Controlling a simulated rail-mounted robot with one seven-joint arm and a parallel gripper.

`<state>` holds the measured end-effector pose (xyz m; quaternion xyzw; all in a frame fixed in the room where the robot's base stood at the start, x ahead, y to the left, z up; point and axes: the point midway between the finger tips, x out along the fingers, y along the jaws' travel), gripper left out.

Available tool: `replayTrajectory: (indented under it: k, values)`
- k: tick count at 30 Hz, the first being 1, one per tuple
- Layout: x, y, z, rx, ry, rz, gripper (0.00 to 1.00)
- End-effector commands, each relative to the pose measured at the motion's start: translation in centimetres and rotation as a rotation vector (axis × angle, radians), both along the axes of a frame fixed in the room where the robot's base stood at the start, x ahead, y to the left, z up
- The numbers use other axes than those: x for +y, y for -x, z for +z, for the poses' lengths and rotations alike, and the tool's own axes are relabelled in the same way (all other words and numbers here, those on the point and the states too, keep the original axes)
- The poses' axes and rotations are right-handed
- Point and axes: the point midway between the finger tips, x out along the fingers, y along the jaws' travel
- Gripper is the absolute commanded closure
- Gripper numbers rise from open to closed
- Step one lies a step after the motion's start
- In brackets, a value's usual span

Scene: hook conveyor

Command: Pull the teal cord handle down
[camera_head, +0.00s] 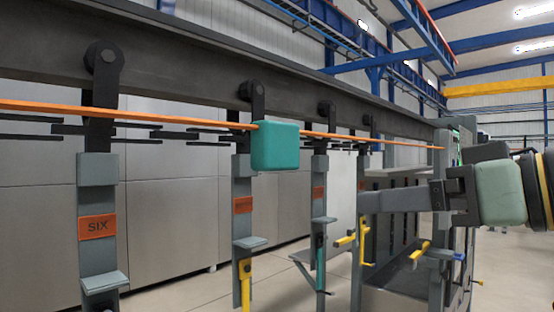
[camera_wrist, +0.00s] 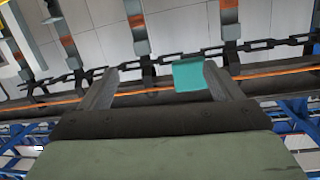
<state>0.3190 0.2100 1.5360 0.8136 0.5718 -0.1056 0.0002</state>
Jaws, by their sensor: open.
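The teal cord handle (camera_head: 275,146) is a rounded block on the taut orange cord (camera_head: 180,118), in the middle of the head view. In the wrist view, the teal handle (camera_wrist: 188,76) shows beyond my fingers, close to the right finger and partly hidden by it. My gripper (camera_head: 400,198) comes in from the right of the head view, right of the handle and lower in the picture. In the wrist view, my gripper (camera_wrist: 161,70) has its two fingers wide apart with nothing held. I see a gap between gripper and handle in the head view.
A dark overhead rail (camera_head: 200,70) runs above the cord. Several grey hangers hang from it, one with a SIX label (camera_head: 97,227). Grey cabinets (camera_head: 40,220) stand behind. A grey rack (camera_head: 400,255) with yellow hooks stands below my gripper. A chain (camera_wrist: 70,78) runs near the cord.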

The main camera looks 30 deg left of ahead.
Motion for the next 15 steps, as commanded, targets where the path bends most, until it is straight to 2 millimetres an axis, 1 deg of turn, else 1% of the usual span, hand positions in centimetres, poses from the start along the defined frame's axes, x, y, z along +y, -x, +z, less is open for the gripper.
replayTrajectory:
  k: [1,3,5,7,10,14,15]
  values:
    - [0.1,1.1,2.5,-0.061,-0.046,0.041,0.15]
    - [0.0,2.2,5.0,-0.122,-0.095,0.079,0.15]
    - [0.0,2.8,6.3,-0.153,-0.119,0.097,0.15]
    - [0.4,3.0,6.9,-0.170,-0.130,0.108,0.15]
    - [1.5,2.8,7.1,-0.169,-0.132,0.110,0.15]
    - [3.8,2.2,7.2,-0.169,-0.130,0.110,0.15]
    - [4.7,1.9,7.2,-0.169,-0.129,0.110,0.15]
